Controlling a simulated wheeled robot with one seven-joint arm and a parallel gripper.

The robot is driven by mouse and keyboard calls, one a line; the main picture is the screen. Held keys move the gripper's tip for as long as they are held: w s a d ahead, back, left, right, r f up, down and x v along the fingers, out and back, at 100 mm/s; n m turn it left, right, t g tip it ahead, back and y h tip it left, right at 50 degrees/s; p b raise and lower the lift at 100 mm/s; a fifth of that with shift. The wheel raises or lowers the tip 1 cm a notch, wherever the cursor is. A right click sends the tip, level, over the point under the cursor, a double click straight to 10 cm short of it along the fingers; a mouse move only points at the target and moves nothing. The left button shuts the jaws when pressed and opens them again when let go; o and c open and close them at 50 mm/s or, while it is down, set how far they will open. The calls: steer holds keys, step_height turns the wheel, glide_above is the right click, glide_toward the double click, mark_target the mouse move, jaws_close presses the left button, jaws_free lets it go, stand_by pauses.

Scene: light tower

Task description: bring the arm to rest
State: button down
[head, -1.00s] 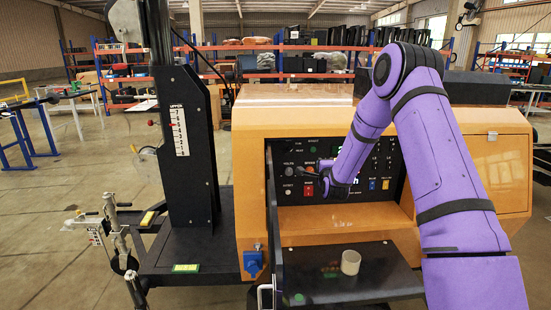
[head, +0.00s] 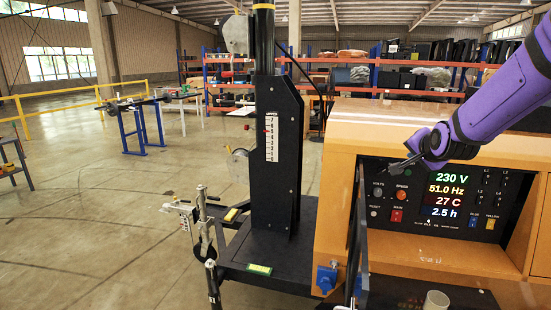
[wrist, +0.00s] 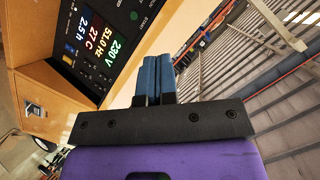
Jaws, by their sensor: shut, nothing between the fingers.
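My gripper (head: 398,167) is at the upper right in the head view, at the end of my purple arm, in front of the upper part of the control panel (head: 448,203). In the wrist view its two blue fingers (wrist: 158,76) are together with nothing between them. The panel's display (head: 448,195) is lit and reads 230 V, 51.0 Hz, 27 C and 2.5 h; it also shows in the wrist view (wrist: 99,39). Whether the gripper touches the panel cannot be told from the head view, but in the wrist view the fingers look clear of it.
The orange housing (head: 345,125) surrounds the panel. A black mast (head: 274,150) stands left of it on a dark platform. An open panel door (head: 359,235) juts out at the panel's left. A pale cup (head: 436,300) stands below. Open floor (head: 110,210) lies to the left.

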steer(key=s+a+r+n+g, duration=0.1)
steer(key=s+a+n+g, duration=0.1)
steer(key=s, duration=1)
steer(key=s+a+r+n+g, duration=0.1)
steer(key=s+n, duration=0.4)
steer(key=s, duration=0.8)
steer(key=s+a+r+n+g+y, duration=0.1)
steer(key=s+a+r+n+g, duration=0.1)
steer(key=s, duration=1)
steer(key=shift+s+a+n+g, duration=0.25)
steer(key=shift+a+n+g, duration=0.7)
steer(key=shift+g, duration=0.15)
steer(key=shift+r, duration=0.1)
